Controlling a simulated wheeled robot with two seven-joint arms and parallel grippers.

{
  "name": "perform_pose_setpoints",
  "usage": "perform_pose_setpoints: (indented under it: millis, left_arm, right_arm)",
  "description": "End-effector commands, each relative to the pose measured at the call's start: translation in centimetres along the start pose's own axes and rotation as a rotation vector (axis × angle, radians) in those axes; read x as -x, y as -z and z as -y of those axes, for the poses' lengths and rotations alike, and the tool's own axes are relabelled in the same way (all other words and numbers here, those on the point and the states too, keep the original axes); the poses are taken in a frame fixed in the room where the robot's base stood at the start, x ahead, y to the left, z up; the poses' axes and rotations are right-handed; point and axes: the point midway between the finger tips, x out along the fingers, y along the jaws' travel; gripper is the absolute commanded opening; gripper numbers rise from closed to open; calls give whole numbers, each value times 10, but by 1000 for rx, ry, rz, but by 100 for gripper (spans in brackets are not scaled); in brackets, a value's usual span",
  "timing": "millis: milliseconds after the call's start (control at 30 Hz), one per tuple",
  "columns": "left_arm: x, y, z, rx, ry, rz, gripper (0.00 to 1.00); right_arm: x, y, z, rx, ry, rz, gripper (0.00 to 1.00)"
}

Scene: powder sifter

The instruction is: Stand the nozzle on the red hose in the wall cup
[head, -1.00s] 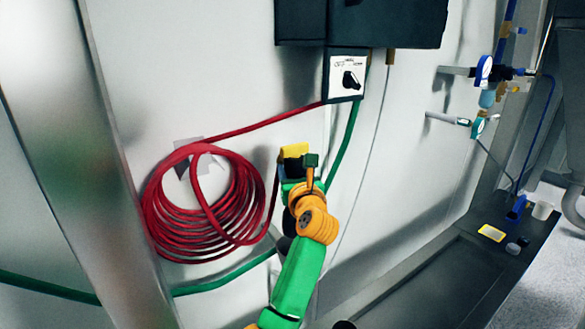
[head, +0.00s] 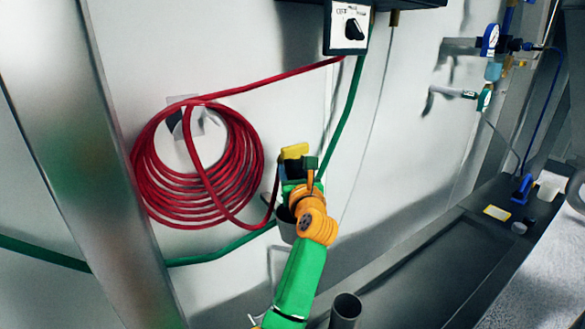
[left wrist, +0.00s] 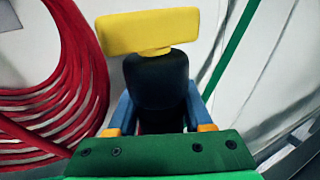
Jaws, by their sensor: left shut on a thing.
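The nozzle (head: 294,152) has a yellow head and a black body. My left gripper (head: 292,183) is shut on its black body, with the yellow head above the jaws. In the left wrist view the nozzle (left wrist: 152,80) stands between the blue fingers (left wrist: 157,112). The red hose (head: 205,170) hangs in a coil on the wall to the left, and one strand runs toward the gripper. The grey wall cup (head: 286,232) shows just below my gripper, partly hidden by my arm. I cannot tell whether the nozzle's lower end touches it. My right gripper is out of view.
A green hose (head: 215,255) runs along the wall behind the cup. A switch box (head: 347,27) is above. A metal post (head: 125,180) stands at the left. Gauges and valves (head: 490,45) are at the right, above a dark ledge with small items.

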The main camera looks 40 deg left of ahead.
Motion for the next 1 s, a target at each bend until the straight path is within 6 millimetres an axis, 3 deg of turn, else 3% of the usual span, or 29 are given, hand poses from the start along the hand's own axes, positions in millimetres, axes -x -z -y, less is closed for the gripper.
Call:
perform_pose_setpoints:
  millis: [1000]
  left_arm:
    - [0,11,0,1,1,3,0]
  right_arm:
    - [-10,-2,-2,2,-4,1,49]
